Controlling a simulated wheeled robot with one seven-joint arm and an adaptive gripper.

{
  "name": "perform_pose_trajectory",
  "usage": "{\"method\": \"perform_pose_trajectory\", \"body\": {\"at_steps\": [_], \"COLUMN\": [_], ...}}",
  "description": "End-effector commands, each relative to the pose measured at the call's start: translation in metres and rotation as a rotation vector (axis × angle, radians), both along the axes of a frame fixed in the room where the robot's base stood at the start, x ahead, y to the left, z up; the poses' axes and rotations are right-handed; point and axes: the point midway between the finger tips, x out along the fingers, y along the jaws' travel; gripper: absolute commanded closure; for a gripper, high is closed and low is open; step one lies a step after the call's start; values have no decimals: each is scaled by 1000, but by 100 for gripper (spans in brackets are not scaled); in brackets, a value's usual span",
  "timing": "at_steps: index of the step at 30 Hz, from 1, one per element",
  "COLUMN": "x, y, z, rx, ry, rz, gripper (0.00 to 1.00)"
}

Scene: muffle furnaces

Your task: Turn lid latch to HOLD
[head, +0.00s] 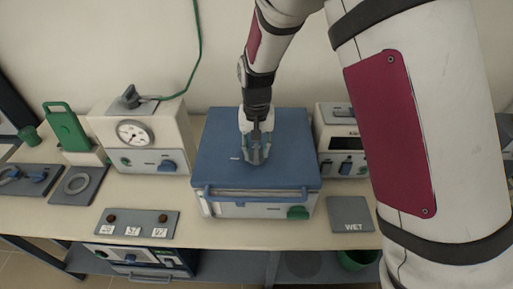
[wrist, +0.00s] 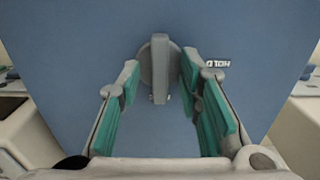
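The lid latch (wrist: 160,65) is a grey disc with a raised bar on the blue lid (head: 220,135). In the wrist view its bar points straight up and down the picture. The HOLD label (wrist: 217,63) is on the lid to the right of the latch, its lettering upside down. Another small label below the bar is mostly hidden. My gripper (wrist: 160,72) is open, with one green-padded finger on each side of the bar and visible gaps between. In the head view my gripper (head: 257,157) points down over the lid and hides the latch.
The blue-lidded furnace has a front handle bar (head: 258,194) and a green knob (head: 298,213). A gauge unit (head: 143,135) stands to the left and another white unit (head: 342,140) close to the right. A grey WET plate (head: 350,213) lies at front right.

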Motion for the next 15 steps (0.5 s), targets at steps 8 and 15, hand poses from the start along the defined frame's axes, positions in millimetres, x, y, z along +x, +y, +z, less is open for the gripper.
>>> {"method": "perform_pose_trajectory", "body": {"at_steps": [8,15], "x": [0,0], "y": [0,0], "z": [0,0], "rx": [0,1], "ry": [0,0], "rz": [0,16], "gripper": [100,100]}}
